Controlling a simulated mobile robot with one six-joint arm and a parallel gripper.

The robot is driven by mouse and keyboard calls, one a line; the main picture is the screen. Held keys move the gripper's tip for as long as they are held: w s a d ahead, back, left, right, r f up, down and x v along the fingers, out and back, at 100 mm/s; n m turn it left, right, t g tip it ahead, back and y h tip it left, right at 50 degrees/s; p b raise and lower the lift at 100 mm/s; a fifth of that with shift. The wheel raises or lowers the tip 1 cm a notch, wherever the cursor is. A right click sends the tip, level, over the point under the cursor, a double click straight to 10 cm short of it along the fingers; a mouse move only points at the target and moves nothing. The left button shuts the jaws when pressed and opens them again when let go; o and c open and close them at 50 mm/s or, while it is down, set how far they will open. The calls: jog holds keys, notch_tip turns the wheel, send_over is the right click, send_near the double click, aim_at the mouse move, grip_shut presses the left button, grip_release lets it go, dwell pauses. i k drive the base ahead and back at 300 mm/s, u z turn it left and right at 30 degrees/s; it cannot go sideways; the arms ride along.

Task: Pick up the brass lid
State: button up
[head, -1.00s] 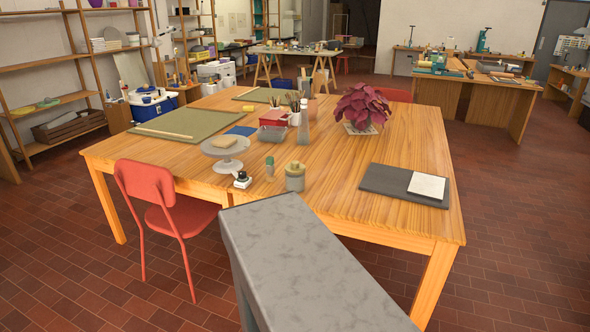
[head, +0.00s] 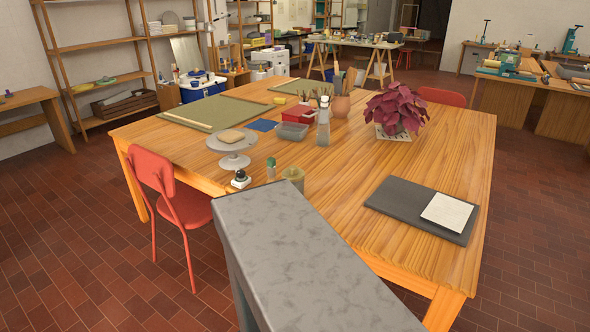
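I cannot make out a clear brass lid. A small tan-grey jar (head: 294,174) stands near the table's front edge, just behind the grey slab, which hides part of it. Its top looks dull yellow-grey, and I cannot tell whether that is the lid. The wooden table (head: 345,204) holds it. To its left are a small green-capped bottle (head: 271,166) and a dark-topped bottle on a white base (head: 240,180). My gripper is not in view.
A grey mottled slab (head: 300,260) fills the near middle. A red chair (head: 155,175) stands at the table's left. A potted red plant (head: 394,108), a clear bottle (head: 323,127) and a dark board with a white tile (head: 400,206) are on the table. Floor is clear at left.

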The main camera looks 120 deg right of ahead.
aim_at(293, 172)
jog(key=k, duration=0.9)
jog(key=z, duration=0.55)
jog(key=k, duration=0.55)
jog(key=z, duration=0.5)
jog(key=k, duration=0.9)
jog(key=u, duration=0.2)
jog(key=i, duration=0.9)
jog(key=z, duration=0.05)
